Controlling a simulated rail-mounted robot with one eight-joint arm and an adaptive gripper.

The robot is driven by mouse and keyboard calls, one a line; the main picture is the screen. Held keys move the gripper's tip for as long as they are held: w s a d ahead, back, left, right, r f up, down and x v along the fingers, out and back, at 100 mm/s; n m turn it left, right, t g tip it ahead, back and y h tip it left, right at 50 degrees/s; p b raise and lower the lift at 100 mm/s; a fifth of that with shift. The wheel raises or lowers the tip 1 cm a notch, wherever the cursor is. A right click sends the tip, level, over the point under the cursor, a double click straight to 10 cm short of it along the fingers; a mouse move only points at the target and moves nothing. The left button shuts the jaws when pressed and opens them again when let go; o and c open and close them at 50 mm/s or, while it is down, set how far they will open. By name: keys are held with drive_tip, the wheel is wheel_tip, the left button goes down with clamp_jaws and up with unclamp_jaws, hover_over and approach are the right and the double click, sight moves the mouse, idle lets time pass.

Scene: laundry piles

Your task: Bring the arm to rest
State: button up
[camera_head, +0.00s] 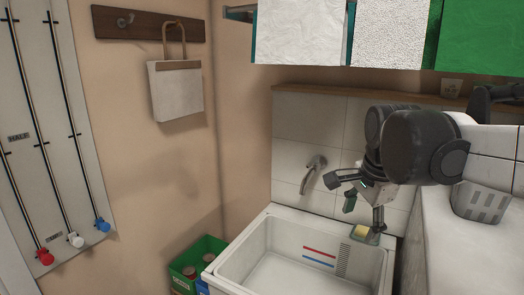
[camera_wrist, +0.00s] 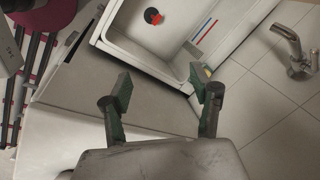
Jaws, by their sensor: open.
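My gripper (camera_head: 361,214) hangs from my dark arm above the right rear part of the white sink (camera_head: 252,236) in the head view. In the wrist view, my gripper (camera_wrist: 163,90) has its two green-padded fingers spread wide apart. Nothing shows between the fingers, only the pale counter surface and sink edge behind them. The arm is bent and extended over the sink and counter side, near the tiled wall.
A tap (camera_head: 313,171) juts from the wall left of my gripper. The counter (camera_head: 450,250) with a grey basket (camera_head: 480,202) lies to the right. Cupboards (camera_head: 395,35) hang above. A green crate (camera_head: 198,262) stands left of the sink.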

drive_tip(key=s+f+n+t, duration=0.2)
drive_tip(key=s+f+n, duration=0.2)
drive_tip(key=s+n, duration=0.3)
drive_tip(key=s+a+f+n+t, duration=0.1)
drive_tip(key=s+f+n+t, duration=0.1)
drive_tip(key=s+f+n, duration=0.2)
drive_tip(key=s+n, duration=0.3)
drive_tip(key=s, duration=0.1)
drive_tip(key=shift+a+f, duration=0.25)
drive_tip(key=shift+a, duration=0.05)
wheel_tip(320, 180, down, 8)
drive_tip(key=b, duration=0.8)
drive_tip(key=shift+f+b, duration=0.25)
drive_tip(key=shift+b, duration=0.1)
drive_tip(key=shift+r, duration=0.1)
drive_tip(key=shift+c, duration=0.5)
